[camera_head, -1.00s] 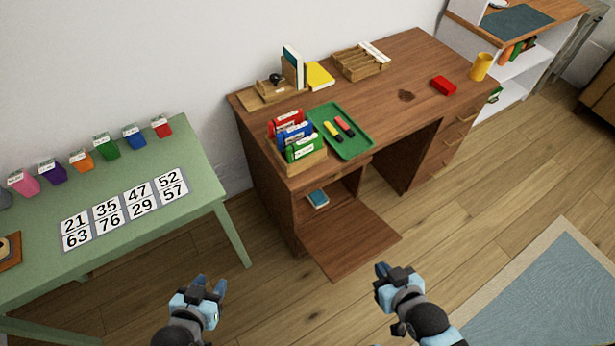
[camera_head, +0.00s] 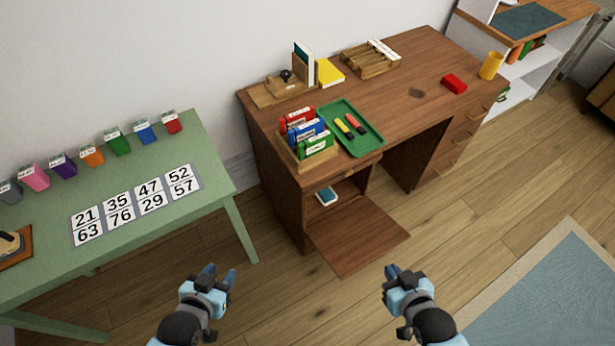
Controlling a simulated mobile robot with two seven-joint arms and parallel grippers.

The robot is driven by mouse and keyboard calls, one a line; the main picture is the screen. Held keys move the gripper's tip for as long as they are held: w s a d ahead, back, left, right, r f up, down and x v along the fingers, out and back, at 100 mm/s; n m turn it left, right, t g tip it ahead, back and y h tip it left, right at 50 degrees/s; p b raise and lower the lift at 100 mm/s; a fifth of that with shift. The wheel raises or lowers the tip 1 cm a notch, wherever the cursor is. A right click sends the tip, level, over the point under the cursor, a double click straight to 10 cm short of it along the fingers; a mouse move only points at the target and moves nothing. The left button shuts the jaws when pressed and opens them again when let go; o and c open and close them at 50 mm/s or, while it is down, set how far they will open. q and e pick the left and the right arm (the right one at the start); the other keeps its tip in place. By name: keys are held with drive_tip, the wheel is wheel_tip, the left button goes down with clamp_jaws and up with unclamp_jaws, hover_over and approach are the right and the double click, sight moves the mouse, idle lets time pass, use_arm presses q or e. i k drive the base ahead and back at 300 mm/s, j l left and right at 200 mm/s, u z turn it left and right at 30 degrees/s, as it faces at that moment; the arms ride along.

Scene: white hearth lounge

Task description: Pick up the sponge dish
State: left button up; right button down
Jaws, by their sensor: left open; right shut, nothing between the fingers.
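I cannot make out a sponge dish for certain. A small blue-topped item with a pale edge (camera_head: 327,196) lies in the open lower compartment of the brown desk (camera_head: 400,110); it is too small to tell whether it is the dish. My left gripper (camera_head: 220,277) is open and empty above the floor, left of the compartment's lowered door (camera_head: 360,243). My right gripper (camera_head: 392,272) is shut and empty above the floor, just right of and nearer than that door. Both are apart from the desk.
A green table (camera_head: 150,235) with number cards stands left. Wooden floor is clear between.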

sight(327, 196)
drive_tip(key=i+l+u, duration=0.1)
drive_tip(key=l, duration=0.7)
drive_tip(key=i+l+u, duration=0.1)
drive_tip(key=l, duration=0.7)
drive_tip(key=i+l, duration=0.15)
drive_tip(key=l, duration=0.65)
drive_tip(key=i+l+u, duration=0.15)
drive_tip(key=l, duration=0.65)
drive_tip(key=i+l, duration=0.45)
drive_tip(key=l+u, duration=0.05)
drive_tip(key=l, duration=0.05)
